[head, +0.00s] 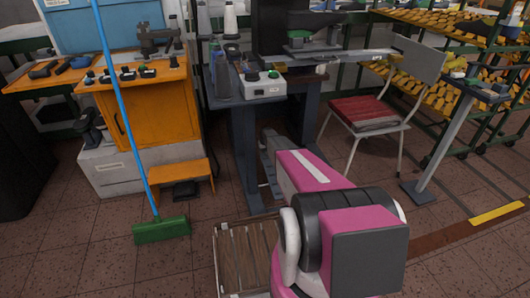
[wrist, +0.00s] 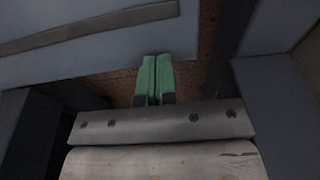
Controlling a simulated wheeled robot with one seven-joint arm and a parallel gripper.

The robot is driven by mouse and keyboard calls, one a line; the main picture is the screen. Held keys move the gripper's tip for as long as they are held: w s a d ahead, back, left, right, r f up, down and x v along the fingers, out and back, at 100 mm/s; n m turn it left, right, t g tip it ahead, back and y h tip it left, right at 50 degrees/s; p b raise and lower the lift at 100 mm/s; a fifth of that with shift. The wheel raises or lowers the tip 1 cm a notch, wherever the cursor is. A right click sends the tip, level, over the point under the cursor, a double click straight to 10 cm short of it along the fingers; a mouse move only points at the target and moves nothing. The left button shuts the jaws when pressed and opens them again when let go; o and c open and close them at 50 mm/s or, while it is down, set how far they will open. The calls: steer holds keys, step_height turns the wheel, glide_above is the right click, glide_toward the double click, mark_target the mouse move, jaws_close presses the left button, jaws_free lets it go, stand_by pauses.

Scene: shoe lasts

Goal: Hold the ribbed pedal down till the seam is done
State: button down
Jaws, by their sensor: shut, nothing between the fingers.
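My gripper (wrist: 154,78) shows its two green fingers in the wrist view, shut together with nothing seen between them. In the head view my arm reaches in beneath the sewing machine table (head: 248,140), and the gripper's tips are hidden there. I cannot make out a ribbed pedal for certain in either view. A pale worn plate with a grey screwed strip fills the bottom of the wrist view; I cannot tell what it is. The sewing machine (head: 298,30) stands on the table. Whether the fingers touch anything is unclear.
Dark uprights flank the gripper in the wrist view. A red-seated chair (head: 369,112) stands right of the table. An orange stool (head: 180,168), with a small dark block (head: 186,190) beneath, and a green broom (head: 161,231) stand left. A slatted wooden platform (head: 232,258) lies in front.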

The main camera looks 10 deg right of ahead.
steer(key=shift+g, duration=0.5)
steer(key=f, duration=0.2)
steer(key=w+f, duration=0.1)
steer(key=f, duration=0.4)
steer(key=shift+w, duration=0.3)
steer(key=shift+w+f, duration=0.2)
steer(key=shift+w, duration=0.1)
steer(key=shift+r, duration=0.1)
stand_by(0.3)
step_height(320, 180, up, 16)
stand_by(0.5)
stand_by(1.0)
